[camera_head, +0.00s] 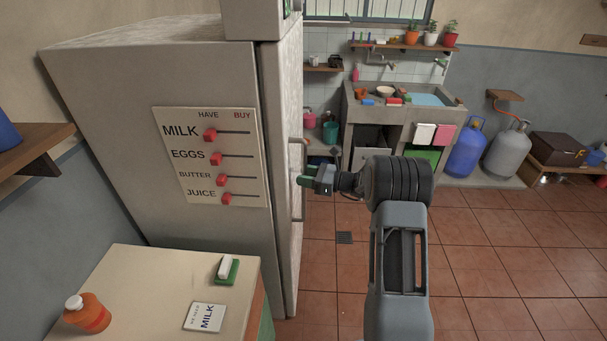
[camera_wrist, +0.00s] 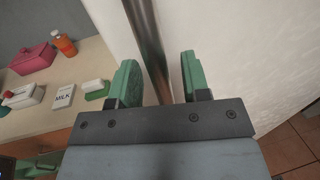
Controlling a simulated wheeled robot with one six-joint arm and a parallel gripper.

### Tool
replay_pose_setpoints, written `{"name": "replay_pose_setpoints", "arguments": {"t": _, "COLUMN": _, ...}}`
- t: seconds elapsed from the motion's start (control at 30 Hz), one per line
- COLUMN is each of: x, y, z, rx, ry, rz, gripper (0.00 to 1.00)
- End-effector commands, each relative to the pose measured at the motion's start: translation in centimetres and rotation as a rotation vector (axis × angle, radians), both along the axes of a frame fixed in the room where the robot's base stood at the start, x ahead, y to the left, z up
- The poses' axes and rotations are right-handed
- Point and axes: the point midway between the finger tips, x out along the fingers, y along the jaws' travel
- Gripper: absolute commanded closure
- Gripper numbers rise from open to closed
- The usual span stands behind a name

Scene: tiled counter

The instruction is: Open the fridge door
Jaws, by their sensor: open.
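The fridge (camera_head: 150,90) is a large pale grey box at the left in the head view, and its door (camera_head: 289,110) is the slab on its right side, seen nearly edge-on. The door looks closed. My gripper (camera_head: 306,176) is beside the door's outer face. In the wrist view, the metal handle bar (camera_wrist: 146,38) runs down between the two green fingers of my gripper (camera_wrist: 158,72). The jaws are open, with visible space between the bar and the right finger. Whether the left finger touches the bar is unclear. The handle's lower part is hidden behind my gripper.
A low counter (camera_head: 145,290) stands at the front left with an orange bottle (camera_head: 88,313), a milk card (camera_head: 205,317) and a green-and-white sponge (camera_head: 226,269). The tiled floor (camera_head: 500,255) to the right is clear. A sink unit (camera_head: 390,120) and gas cylinders stand at the back.

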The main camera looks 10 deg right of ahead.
Motion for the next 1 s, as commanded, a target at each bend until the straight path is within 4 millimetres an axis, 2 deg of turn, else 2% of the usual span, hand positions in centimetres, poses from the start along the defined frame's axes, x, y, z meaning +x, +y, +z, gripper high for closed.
{"name": "replay_pose_setpoints", "arguments": {"t": 0.4, "x": 0.28, "y": 0.45, "z": 0.00, "rx": 0.000, "ry": -0.001, "rz": -0.001, "gripper": 0.57}}
{"name": "replay_pose_setpoints", "arguments": {"t": 0.83, "x": 0.27, "y": 0.42, "z": 0.02, "rx": 0.000, "ry": -0.001, "rz": -0.001, "gripper": 0.98}}
{"name": "replay_pose_setpoints", "arguments": {"t": 1.0, "x": 0.28, "y": 0.42, "z": 0.03, "rx": 0.000, "ry": -0.001, "rz": -0.002, "gripper": 1.00}}
